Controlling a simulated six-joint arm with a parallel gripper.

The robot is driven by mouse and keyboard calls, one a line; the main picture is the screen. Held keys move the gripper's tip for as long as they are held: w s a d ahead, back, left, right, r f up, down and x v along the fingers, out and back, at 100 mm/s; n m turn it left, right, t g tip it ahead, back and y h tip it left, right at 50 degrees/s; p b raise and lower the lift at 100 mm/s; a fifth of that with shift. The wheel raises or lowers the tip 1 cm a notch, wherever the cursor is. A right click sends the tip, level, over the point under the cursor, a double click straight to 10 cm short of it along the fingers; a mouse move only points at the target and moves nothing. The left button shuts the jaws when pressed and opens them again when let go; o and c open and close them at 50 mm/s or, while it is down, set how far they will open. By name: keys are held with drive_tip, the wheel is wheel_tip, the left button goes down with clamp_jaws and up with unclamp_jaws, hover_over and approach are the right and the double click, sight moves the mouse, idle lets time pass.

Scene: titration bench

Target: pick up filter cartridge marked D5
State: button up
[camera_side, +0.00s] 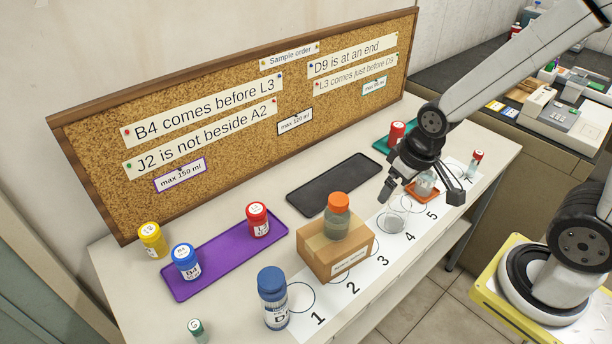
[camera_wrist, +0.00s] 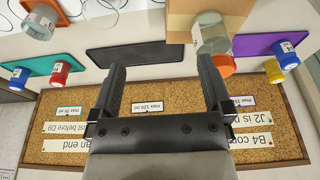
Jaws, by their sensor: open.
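I cannot find a readable D5 mark in either view. A blue-capped bottle (camera_side: 273,300) at the front shows a large "D"; any further character is not legible. A blue jar (camera_side: 185,262) marked B4 and a red jar (camera_side: 257,220) stand on the purple tray (camera_side: 215,258); a yellow jar (camera_side: 152,239) is beside it. An orange-capped jar (camera_side: 338,215) sits on a cardboard box (camera_side: 335,262). My gripper (camera_side: 422,197) is open and empty above the numbered strip, near 4 and 5. Its spread fingers also show in the wrist view (camera_wrist: 162,70).
A black tray (camera_side: 318,192) lies empty mid-bench. A red jar (camera_side: 397,130) stands on a teal tray behind my gripper; the wrist view also shows a blue jar (camera_wrist: 20,76) there. A clear jar (camera_side: 427,182) and a red-capped vial (camera_side: 475,163) stand nearby. A corkboard (camera_side: 225,150) backs the bench.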

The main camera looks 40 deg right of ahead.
drive_tip(key=w+a+r+n+t+y, duration=0.25)
drive_tip(key=w+a+n+t, duration=0.45)
drive_tip(key=w+a, duration=0.4)
drive_tip(key=a+r+n+g+y, duration=0.1)
drive_tip(key=a+r+n+y, duration=0.1)
drive_tip(key=a+n+y, duration=0.95)
drive_tip(key=m+g+h, duration=0.1)
drive_tip(key=m+g, duration=0.3)
drive_tip(key=m, duration=0.1)
approach(274, 301)
drive_tip(key=w, duration=0.1)
drive_tip(key=w+a, duration=0.1)
drive_tip(key=shift+w+f, duration=0.2)
drive_tip(key=shift+w, duration=0.2)
drive_tip(key=shift+x, duration=1.25)
